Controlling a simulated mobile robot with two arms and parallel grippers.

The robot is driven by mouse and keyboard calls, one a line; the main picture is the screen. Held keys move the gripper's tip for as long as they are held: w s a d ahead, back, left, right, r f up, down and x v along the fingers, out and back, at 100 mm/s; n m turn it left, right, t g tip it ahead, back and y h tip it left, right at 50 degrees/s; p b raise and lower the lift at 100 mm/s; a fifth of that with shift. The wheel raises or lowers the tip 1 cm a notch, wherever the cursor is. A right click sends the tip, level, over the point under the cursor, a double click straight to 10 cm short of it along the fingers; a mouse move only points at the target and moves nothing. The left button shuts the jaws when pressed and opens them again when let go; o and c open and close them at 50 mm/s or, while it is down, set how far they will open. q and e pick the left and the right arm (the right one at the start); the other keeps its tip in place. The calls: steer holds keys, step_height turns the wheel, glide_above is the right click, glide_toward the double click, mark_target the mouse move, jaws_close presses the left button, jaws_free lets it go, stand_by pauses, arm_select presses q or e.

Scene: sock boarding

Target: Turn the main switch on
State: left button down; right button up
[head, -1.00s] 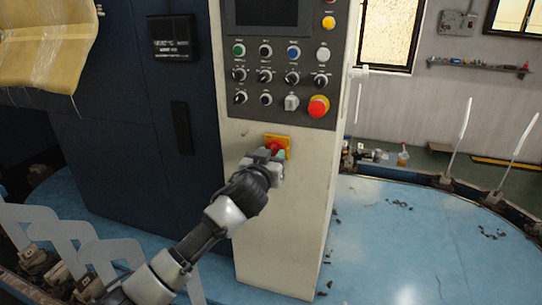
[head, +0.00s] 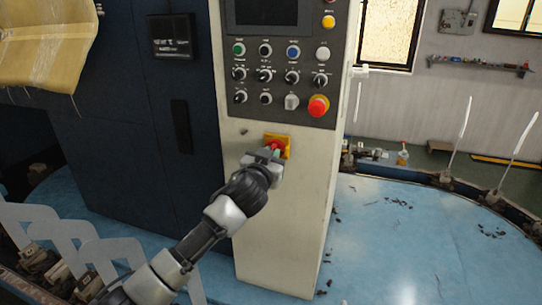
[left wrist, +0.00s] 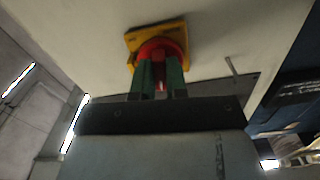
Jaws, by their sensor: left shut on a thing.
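The main switch is a red rotary knob (left wrist: 155,50) on a yellow square plate (head: 285,142), on the cream front of the control cabinet (head: 277,215) below its button panel. In the left wrist view the yellow plate (left wrist: 184,32) shows around the knob. My left gripper (head: 274,151) is at the knob; in the left wrist view its green-padded fingers (left wrist: 160,75) are shut on the red knob, one on each side. The gripper hides part of the knob in the head view. My right gripper is in neither view.
The dark button panel (head: 263,79) with a red emergency stop (head: 318,106) is just above the switch. A dark blue cabinet (head: 130,150) stands to the left. A blue round platform (head: 400,240) with upright white boards surrounds the base.

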arm_select(q)
steer(key=shift+a+m+p, duration=0.1)
steer(key=shift+m+p, duration=2.3)
steer(key=shift+m, duration=5.7)
steer(key=c, duration=1.1)
jaws_free()
steer(key=shift+c, duration=0.2)
steer(key=b+v, duration=0.2)
steer(key=v, duration=0.8)
steer(key=shift+s+a+b, duration=0.15)
steer(key=shift+s+b, duration=0.2)
steer(key=shift+s, duration=0.05)
